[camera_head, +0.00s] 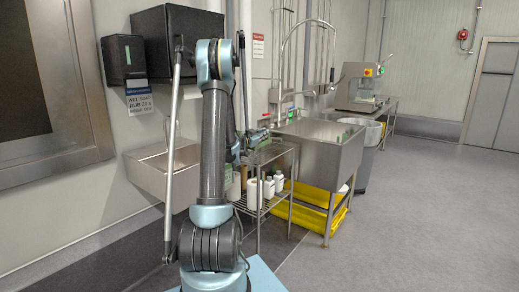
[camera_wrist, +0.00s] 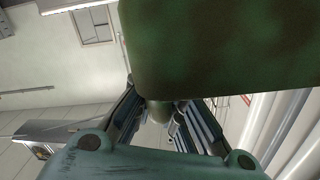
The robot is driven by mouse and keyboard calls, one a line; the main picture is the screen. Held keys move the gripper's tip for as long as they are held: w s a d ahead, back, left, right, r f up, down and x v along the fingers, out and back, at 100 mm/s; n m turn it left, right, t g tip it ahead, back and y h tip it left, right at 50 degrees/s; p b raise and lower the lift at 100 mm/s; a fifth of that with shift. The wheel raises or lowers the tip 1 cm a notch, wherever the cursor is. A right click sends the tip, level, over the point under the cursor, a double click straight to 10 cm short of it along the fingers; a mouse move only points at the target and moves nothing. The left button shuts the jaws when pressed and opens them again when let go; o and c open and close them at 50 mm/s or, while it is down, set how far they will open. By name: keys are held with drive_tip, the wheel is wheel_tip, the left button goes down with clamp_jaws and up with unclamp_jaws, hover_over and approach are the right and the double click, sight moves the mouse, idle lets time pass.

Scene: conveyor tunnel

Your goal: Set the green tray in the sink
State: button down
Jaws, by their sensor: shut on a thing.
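The green tray (camera_wrist: 220,45) fills the upper right of the wrist view as a broad, dark green surface close to the camera. My gripper (camera_wrist: 160,112) is shut on the tray, with a small part of it between the fingers. In the head view my gripper (camera_head: 256,138) is partly hidden behind my arm, left of the sink and above a wire-shelf table; the tray cannot be made out clearly there. The steel sink (camera_head: 322,158) stands to the right, with a tall spray faucet behind it.
A wire-shelf table (camera_head: 268,155) with white bottles (camera_head: 268,188) stands left of the sink. A small hand sink (camera_head: 150,176) is on the wall behind my arm. Yellow items (camera_head: 310,205) lie under the sink, and a grey bin (camera_head: 365,160) stands beyond. The right floor is clear.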

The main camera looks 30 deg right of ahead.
sight(263, 146)
drive_tip(key=shift+s+f, duration=0.15)
drive_tip(key=shift+f, duration=3)
drive_tip(key=shift+d, duration=0.1)
drive_tip(key=c, duration=1.7)
unclamp_jaws()
drive_tip(key=shift+f, duration=0.1)
